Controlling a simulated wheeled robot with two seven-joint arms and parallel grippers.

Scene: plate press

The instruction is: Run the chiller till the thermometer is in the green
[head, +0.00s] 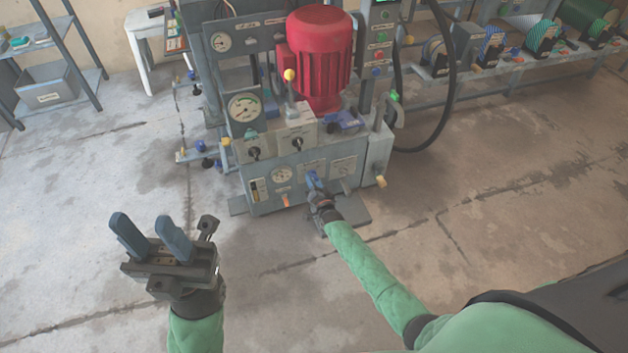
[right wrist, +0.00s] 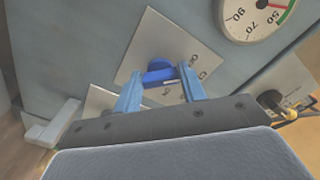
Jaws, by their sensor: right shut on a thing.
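The round white thermometer dial (head: 282,174) is low on the front of the grey press. It also shows partly cut off in the right wrist view (right wrist: 258,14), with 90, 70 and 50 legible and a green band near the top edge; the exact reading cannot be told. A blue knob (right wrist: 158,74) sits on a pale labelled plate (right wrist: 185,48) beside the dial. My right gripper (head: 316,186) is at this panel, its two blue fingers (right wrist: 160,88) shut on the blue knob. My left gripper (head: 153,236) is open and empty, above the floor in front of the press.
The press carries a red motor (head: 320,50), a yellow-topped lever (head: 290,76) and a larger gauge (head: 243,108). A black hose (head: 447,105) loops at its right. A shelf (head: 62,90) stands far left and a rack (head: 470,75) at the right.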

